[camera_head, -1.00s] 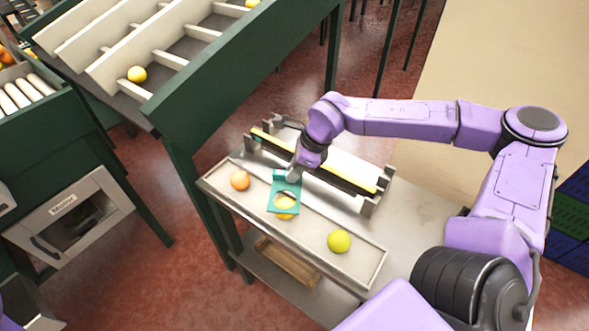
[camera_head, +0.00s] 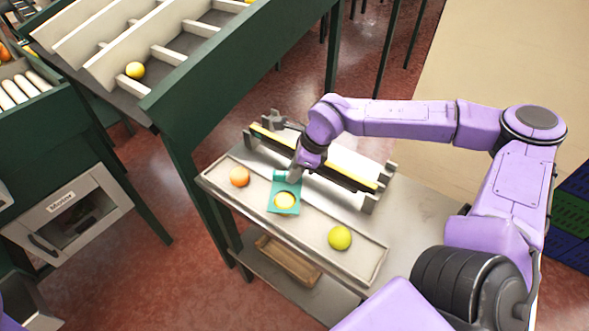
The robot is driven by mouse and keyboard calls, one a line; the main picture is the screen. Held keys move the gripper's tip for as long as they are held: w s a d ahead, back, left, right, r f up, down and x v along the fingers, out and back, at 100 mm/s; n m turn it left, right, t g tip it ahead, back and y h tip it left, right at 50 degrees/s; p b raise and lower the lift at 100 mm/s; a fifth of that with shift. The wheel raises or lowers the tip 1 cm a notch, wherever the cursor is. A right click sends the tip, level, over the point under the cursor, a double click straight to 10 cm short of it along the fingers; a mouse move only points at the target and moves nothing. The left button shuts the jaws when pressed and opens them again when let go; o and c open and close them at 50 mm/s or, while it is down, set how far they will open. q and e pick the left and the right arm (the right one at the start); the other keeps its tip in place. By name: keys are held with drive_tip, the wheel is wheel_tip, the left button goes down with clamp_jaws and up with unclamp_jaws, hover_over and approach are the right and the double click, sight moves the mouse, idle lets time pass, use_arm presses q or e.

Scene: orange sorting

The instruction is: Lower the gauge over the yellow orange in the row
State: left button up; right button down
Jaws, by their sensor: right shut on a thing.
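The gauge (camera_head: 274,206) is a flat teal plate with a round hole. My right gripper (camera_head: 291,174) is shut on its far end. The plate is over the middle of a pale shallow tray, and the yellow orange (camera_head: 285,200) shows inside the hole. I cannot tell whether the plate touches the fruit or the tray. An orange-coloured fruit (camera_head: 239,176) lies to the left in the row, and a yellow-green one (camera_head: 339,237) lies to the right. My left gripper is not in view.
The tray (camera_head: 310,252) lies along the front of a grey table (camera_head: 414,225). Behind it stands a rack with a yellow-and-black bar (camera_head: 345,179). A green-sided sorting chute (camera_head: 225,62) rises at the upper left, holding a yellow fruit (camera_head: 135,70).

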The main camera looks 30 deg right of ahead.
drive_tip(key=shift+f+b, duration=0.45)
drive_tip(key=shift+f, duration=0.35)
drive_tip(key=shift+r, duration=0.15)
idle(0.6)
drive_tip(key=shift+r+p, duration=3.85)
drive_tip(key=shift+r, duration=0.35)
drive_tip(key=shift+d, duration=0.1)
